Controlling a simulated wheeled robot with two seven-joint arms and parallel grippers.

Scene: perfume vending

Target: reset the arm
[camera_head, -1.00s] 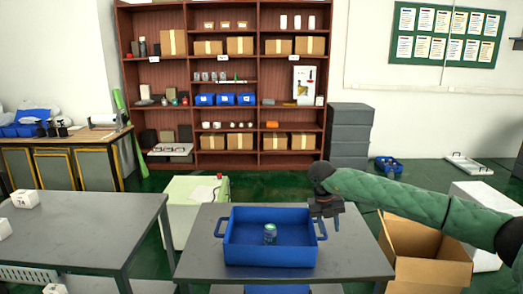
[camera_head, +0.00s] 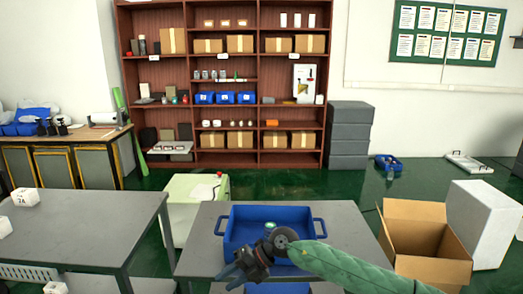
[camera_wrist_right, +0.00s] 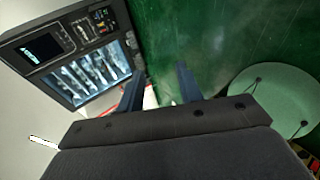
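My right gripper (camera_head: 232,276) is low in front of the blue tray, its fingers pointing left. In the right wrist view its two blue fingers (camera_wrist_right: 159,85) stand apart with nothing between them, so it is open and empty. A small green-topped can (camera_head: 270,226) stands inside the blue tray (camera_head: 240,212) on the grey table (camera_head: 355,240). My right forearm and gripper hide the can's lower part and the tray's front. My left gripper is not in view.
An open cardboard box (camera_head: 430,265) stands right of the table, near a white block (camera_head: 485,225). Another grey table (camera_head: 90,225) is at the left. The right wrist view shows a vending machine (camera_wrist_right: 75,50) and a round green stool (camera_wrist_right: 275,100).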

